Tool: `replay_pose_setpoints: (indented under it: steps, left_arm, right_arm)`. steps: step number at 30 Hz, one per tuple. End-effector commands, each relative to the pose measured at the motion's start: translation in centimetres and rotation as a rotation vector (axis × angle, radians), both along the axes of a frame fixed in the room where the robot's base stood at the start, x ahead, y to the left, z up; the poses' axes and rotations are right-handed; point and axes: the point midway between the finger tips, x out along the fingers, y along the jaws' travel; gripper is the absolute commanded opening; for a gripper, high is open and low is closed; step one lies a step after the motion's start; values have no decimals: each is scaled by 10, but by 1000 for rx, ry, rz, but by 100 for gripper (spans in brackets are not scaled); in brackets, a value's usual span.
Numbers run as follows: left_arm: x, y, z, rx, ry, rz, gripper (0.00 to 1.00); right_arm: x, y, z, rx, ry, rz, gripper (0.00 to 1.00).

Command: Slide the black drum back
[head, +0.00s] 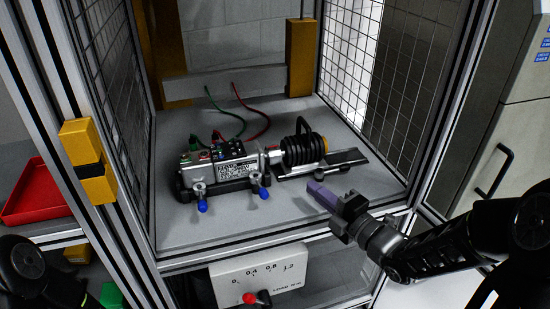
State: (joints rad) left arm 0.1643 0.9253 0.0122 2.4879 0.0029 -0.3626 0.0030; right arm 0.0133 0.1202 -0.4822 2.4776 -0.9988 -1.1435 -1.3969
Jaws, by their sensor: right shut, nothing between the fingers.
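The black drum (303,148) is a ribbed cylinder lying on its side on a dark rail (337,161), to the right of the grey servo unit (222,166) on the bench. A black ring-shaped part stands up from its top. My right gripper (322,195) comes in from the right with its purple fingers shut and empty. It is in front of the drum and rail, near the front edge of the bench, and looks apart from the drum. My left arm shows only as a dark piece in the lower left corner; its gripper is out of view.
The bench (200,228) stands inside a frame with mesh side walls (349,50). Green and red cables (262,116) run behind the servo unit. Two blue-tipped levers (202,205) stick out at its front. A dial panel (260,275) sits below the bench, and a red tray (35,192) is at left.

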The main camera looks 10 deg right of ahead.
Motion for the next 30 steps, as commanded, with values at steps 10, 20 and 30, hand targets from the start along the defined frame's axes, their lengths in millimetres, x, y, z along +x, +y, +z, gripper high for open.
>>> replay_pose_setpoints:
  steps: [10,20,30]
  left_arm:
    - [-1,0,0,0,2,-2,0]
    - [0,0,-3,0,0,0,0]
    - [2,2,-10,3,-3,5,0]
  right_arm:
    - [0,0,0,0,0,-1,0]
    - [17,8,-1,-1,1,2,0]
    - [68,30,-2,-1,1,2,0]
